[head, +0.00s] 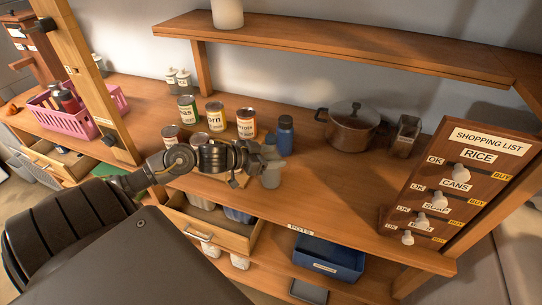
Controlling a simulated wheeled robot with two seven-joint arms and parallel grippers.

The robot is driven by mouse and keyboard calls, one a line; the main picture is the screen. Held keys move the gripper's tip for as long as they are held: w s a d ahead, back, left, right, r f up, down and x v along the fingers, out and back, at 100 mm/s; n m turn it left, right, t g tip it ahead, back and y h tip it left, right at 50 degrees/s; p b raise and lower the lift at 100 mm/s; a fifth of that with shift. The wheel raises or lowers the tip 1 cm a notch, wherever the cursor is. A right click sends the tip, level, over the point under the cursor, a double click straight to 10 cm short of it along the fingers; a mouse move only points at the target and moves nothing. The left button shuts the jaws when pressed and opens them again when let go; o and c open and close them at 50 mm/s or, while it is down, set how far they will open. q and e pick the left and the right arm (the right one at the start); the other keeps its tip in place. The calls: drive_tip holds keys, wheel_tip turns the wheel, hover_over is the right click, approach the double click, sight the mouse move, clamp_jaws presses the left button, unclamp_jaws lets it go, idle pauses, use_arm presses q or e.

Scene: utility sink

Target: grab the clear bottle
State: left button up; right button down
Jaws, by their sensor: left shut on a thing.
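My left gripper (262,160) reaches in from the left over the wooden counter. It is shut on a clear, greyish bottle (271,176), which stands out just past the fingertips. The fingers hide part of the bottle. I cannot tell whether its base touches the counter. A blue bottle (285,135) stands just behind it. My right gripper does not show.
Several cans, among them a corn can (215,116), stand behind my left arm. A shopping list board (462,185) stands at the right. The counter's middle right is clear. An open drawer (208,232) juts out below.

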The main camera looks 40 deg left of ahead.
use_arm(q)
drive_tip(key=shift+c, duration=1)
drive_tip(key=shift+r, duration=0.2)
